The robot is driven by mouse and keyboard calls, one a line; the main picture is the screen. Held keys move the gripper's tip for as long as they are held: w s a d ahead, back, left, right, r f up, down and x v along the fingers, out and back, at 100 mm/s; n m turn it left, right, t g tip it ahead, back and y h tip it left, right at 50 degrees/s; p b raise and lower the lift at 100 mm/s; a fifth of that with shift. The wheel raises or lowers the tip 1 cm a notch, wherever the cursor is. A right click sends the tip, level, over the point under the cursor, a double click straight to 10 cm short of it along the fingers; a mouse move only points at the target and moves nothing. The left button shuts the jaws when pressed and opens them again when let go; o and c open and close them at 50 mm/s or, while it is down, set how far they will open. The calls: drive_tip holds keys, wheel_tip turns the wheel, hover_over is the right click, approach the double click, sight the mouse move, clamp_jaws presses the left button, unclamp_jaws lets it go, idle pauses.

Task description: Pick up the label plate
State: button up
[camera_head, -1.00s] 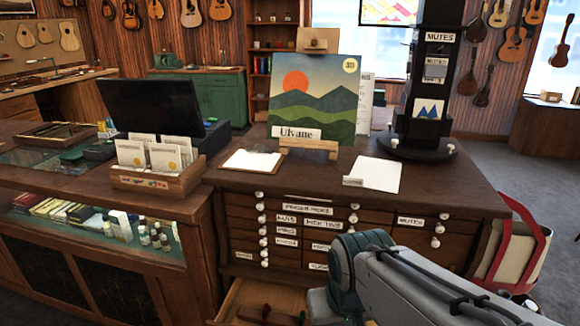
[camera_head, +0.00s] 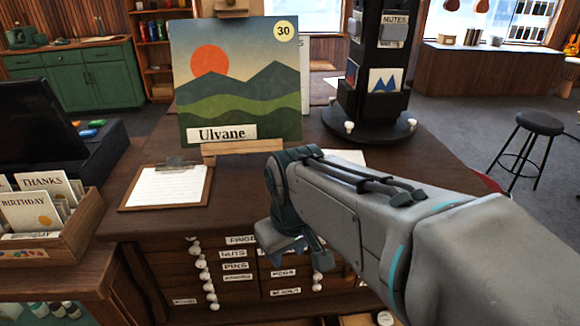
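A white plate lettered "Ulvane" (camera_head: 222,134) stands at the lower left of the landscape painting (camera_head: 240,85), above the ledge of a small wooden easel (camera_head: 222,149) on the dark wooden counter (camera_head: 110,222). Which thing is the label plate is not certain; several small white labels also sit on the drawer fronts, such as one reading "NUTS" (camera_head: 232,254). My arm reaches in from the lower right. My gripper (camera_head: 290,243) hangs below the wrist, in front of the counter's near edge. Its fingers are not clear, and I see nothing held. A white sheet (camera_head: 347,157) is mostly hidden behind my arm.
A clipboard (camera_head: 170,186) lies left of the easel. A wooden card box (camera_head: 52,246) and a dark screen (camera_head: 40,125) are further left. A black display tower (camera_head: 372,117) stands on the counter's right side. A stool (camera_head: 540,124) stands on open floor at right.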

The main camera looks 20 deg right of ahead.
drive_tip(key=w+d+r+n+g+p, duration=0.1)
drive_tip(key=w+d+r+n+p, duration=0.1)
drive_tip(key=w+d+r+n, duration=0.3)
drive_tip(key=w+d+r+n+g+p, duration=0.1)
drive_tip(key=w+d+r+n, duration=0.1)
drive_tip(key=r+n, duration=0.3)
drive_tip(key=w+d+r+n+p, duration=0.2)
drive_tip(key=w+d+r+n, duration=0.15)
drive_tip(key=r, duration=0.35)
drive_tip(key=shift+m, duration=0.25)
drive_tip(key=f, duration=0.8)
drive_tip(key=shift+s+d+f, duration=0.2)
drive_tip(key=shift+s, duration=0.15)
drive_tip(key=shift+w+d+f, duration=0.1)
drive_tip(key=shift+f, duration=2.5)
clamp_jaws()
